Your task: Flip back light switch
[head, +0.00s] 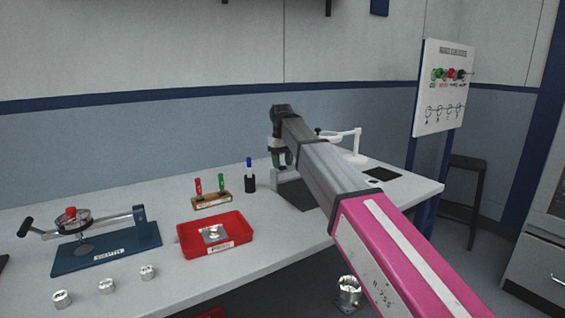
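I cannot make out a light switch for certain in the head view. A white lamp-like device (357,143) with a bent arm stands at the back right of the table, partly behind my arm. My gripper (283,164) points down over the table, left of that device and apart from it. Its fingers are small and dark here, and I cannot tell whether they are open or shut. I see no object clearly held in it.
On the grey table (130,195) are a red tray (187,247) with a metal part, a wooden holder (212,201) with red and green tools, a pen cup (250,184), a blue-based clamp fixture (125,243) and several metal housings (106,286). A signboard (445,90) and a stool (470,163) stand right.

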